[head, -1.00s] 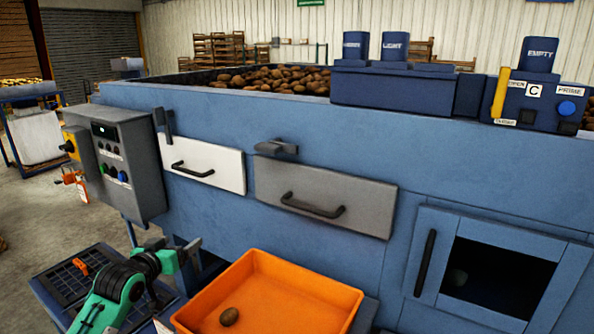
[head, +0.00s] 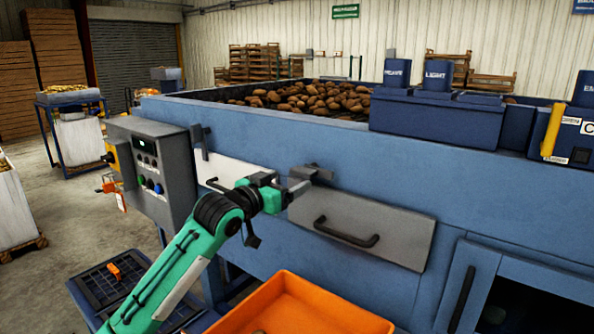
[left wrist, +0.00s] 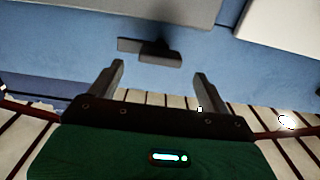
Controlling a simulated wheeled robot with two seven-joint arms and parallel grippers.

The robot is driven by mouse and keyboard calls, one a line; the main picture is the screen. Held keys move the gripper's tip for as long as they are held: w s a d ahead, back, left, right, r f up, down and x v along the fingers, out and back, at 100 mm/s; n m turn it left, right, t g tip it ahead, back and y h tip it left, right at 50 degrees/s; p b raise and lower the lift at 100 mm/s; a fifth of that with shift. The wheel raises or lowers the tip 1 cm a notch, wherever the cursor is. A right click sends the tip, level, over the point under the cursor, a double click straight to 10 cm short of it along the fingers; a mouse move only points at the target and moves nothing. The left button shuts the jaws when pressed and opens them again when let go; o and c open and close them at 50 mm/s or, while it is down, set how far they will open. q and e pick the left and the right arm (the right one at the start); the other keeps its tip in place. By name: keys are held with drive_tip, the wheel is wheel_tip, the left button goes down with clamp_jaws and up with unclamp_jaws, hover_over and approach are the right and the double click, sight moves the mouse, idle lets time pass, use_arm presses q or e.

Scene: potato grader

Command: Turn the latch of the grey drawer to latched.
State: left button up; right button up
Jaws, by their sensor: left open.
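The grey drawer (head: 360,228) is closed in the blue machine front, with a black bar handle. Its dark latch (head: 318,173) sits above the drawer's top left edge, with its lever lying about level. My left gripper (head: 296,187) is just left of and below the latch in the head view, open and empty. In the left wrist view the picture is turned over: the latch (left wrist: 160,52) lies ahead of and between the two open fingers (left wrist: 157,72), apart from them, and the grey drawer (left wrist: 140,10) is at the top. My right gripper is not in view.
A white drawer (head: 228,173), partly hidden by my left arm, has an upright latch (head: 200,140). A control box (head: 152,170) stands left of it. An orange tray (head: 310,305) lies below, and potatoes (head: 305,97) fill the hopper above.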

sight(299, 175)
use_arm(q)
drive_tip(key=shift+p+x, duration=0.55)
drive_tip(key=shift+x, duration=1.75)
drive_tip(key=c, duration=1.4)
